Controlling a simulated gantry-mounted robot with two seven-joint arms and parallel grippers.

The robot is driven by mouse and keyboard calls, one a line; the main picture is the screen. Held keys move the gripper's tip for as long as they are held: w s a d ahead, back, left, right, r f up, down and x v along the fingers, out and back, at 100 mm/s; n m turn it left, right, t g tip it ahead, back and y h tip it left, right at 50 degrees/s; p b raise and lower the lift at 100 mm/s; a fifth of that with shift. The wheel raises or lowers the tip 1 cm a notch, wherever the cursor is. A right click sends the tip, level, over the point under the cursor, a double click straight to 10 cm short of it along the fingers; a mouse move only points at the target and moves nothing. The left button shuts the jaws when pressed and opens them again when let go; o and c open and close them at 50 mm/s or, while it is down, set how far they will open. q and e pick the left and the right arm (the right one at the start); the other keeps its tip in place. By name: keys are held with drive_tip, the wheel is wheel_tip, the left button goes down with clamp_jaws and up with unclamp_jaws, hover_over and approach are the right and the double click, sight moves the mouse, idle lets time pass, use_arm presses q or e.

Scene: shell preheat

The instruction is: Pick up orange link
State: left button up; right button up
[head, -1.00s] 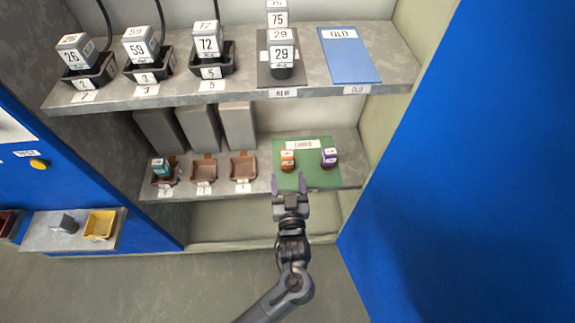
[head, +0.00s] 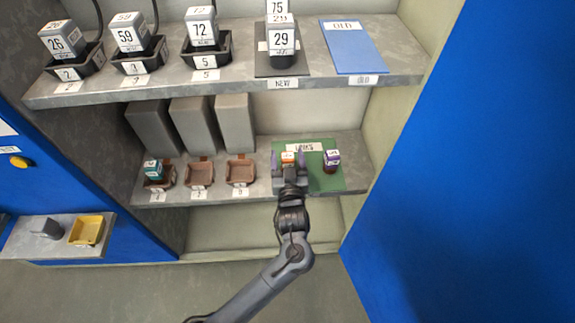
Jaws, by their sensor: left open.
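The orange link (head: 288,159) stands on the green mat (head: 322,181) on the lower shelf, with a white label on top. My left gripper (head: 288,163) is open, with its purple-tipped fingers to the left and right of the orange link. Its palm hides the lower part of the link. I cannot tell whether the fingers touch it. My right gripper is not in view.
A purple link (head: 331,160) stands on the mat just right of my gripper. Brown trays (head: 240,172) line the shelf to the left, one holding a teal link (head: 153,170). A blue panel (head: 460,150) rises at right.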

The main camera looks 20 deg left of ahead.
use_arm(q)
drive_tip(key=shift+s+d, duration=0.1)
drive_tip(key=c, duration=1.2)
drive_tip(key=shift+r, duration=0.15)
